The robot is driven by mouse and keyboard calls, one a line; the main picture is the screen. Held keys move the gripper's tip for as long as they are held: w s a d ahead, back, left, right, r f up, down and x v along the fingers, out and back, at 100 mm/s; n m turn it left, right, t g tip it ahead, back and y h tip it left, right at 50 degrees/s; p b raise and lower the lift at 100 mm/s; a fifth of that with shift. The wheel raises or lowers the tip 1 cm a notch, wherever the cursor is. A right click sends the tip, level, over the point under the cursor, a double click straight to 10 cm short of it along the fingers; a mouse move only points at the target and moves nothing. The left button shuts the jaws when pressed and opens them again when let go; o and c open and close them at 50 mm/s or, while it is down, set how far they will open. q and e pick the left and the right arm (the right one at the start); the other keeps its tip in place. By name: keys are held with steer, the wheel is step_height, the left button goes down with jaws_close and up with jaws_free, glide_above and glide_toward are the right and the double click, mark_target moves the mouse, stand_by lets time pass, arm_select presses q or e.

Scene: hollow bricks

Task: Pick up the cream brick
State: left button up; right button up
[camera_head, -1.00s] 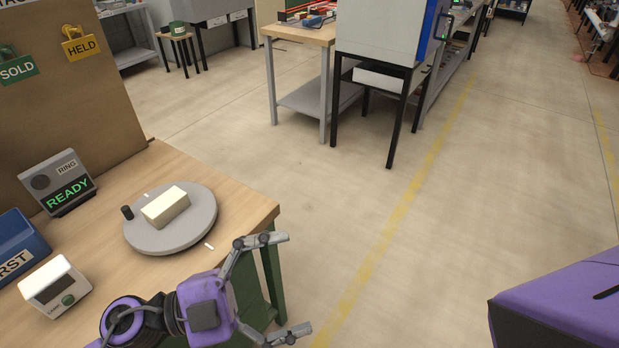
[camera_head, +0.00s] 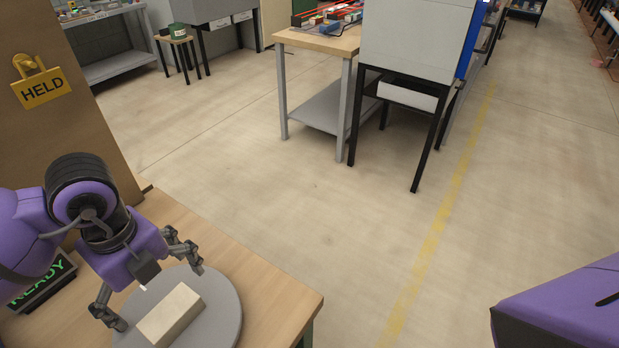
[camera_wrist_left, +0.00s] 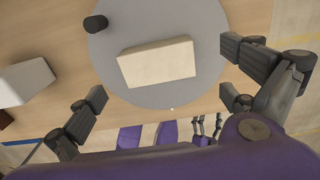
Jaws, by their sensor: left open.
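The cream brick (camera_head: 170,316) lies on a round grey turntable (camera_head: 226,312) on the wooden table. It also shows in the left wrist view (camera_wrist_left: 158,63), whole and unobstructed. My left gripper (camera_head: 152,286) is open, with its fingers spread on either side near the turntable's far left edge, beside and above the brick. In the left wrist view my open fingers (camera_wrist_left: 168,110) stand apart, with the brick ahead between them and not touched.
The wooden table (camera_head: 285,292) ends at its right edge, with open floor beyond. A brown board with a yellow HELD tag (camera_head: 41,88) stands behind. A READY display (camera_head: 40,285) is partly hidden by my arm. A black knob (camera_wrist_left: 95,23) sits on the turntable rim.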

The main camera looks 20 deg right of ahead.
mark_target(169, 311)
arm_select(q)
steer(key=shift+w+f, duration=0.1)
steer(key=shift+w, duration=0.25)
steer(key=f, duration=0.1)
steer(key=s+f, duration=0.1)
steer(key=f, duration=0.1)
steer(key=shift+s, duration=0.25)
step_height(169, 311, down, 4)
steer(key=shift+f, duration=0.1)
arm_select(e)
steer(key=shift+s+d, duration=0.15)
steer(key=shift+s, duration=0.15)
arm_select(q)
steer(key=shift+c, duration=0.4)
steer(key=c, duration=1.6)
arm_select(e)
steer(key=shift+w, duration=0.1)
